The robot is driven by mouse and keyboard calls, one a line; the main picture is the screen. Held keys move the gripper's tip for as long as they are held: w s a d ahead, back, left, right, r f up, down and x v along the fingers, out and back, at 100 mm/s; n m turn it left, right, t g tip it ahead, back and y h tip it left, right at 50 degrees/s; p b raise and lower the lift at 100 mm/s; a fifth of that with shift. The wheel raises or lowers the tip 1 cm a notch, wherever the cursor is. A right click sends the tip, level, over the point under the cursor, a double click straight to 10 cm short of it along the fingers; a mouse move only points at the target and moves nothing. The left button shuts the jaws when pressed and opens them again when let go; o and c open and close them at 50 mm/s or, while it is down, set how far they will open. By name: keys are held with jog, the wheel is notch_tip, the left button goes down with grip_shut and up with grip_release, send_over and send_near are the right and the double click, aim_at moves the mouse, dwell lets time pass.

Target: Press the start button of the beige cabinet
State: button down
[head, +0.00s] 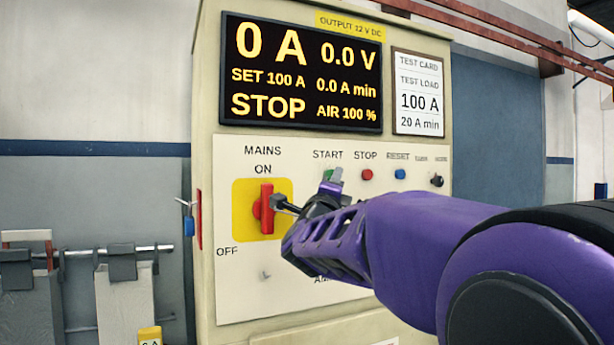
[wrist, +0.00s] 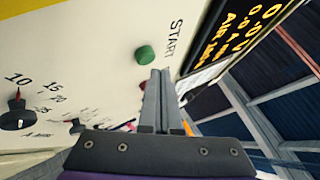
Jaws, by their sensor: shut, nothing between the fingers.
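The beige cabinet (head: 208,100) fills the middle of the head view, with a pale control panel. In the wrist view the start button (wrist: 145,54) is in full sight beside the word START. My gripper (head: 280,203) is shut and empty, in front of the panel. The display (head: 300,72) reads 0 A, 0.0 V and STOP.
The red mains handle (head: 266,209) stands upright at ON, close to my fingertips in the head view. A red stop button (head: 367,175) and a blue reset button (head: 400,174) sit right of START. My arm hides the lower right panel.

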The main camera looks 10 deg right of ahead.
jog(key=shift+w, duration=0.1)
dwell(0.3)
jog(key=shift+w+a, duration=0.15)
jog(key=shift+w, duration=0.15)
jog(key=shift+w+a+b, duration=0.15)
jog(key=shift+w+b, duration=0.2)
jog(key=shift+w, duration=0.15)
dwell(0.7)
jog(key=shift+s+d+b, duration=0.25)
jog(key=shift+s+b, duration=0.55)
jog(key=shift+s, duration=0.1)
jog(key=shift+s, duration=0.1)
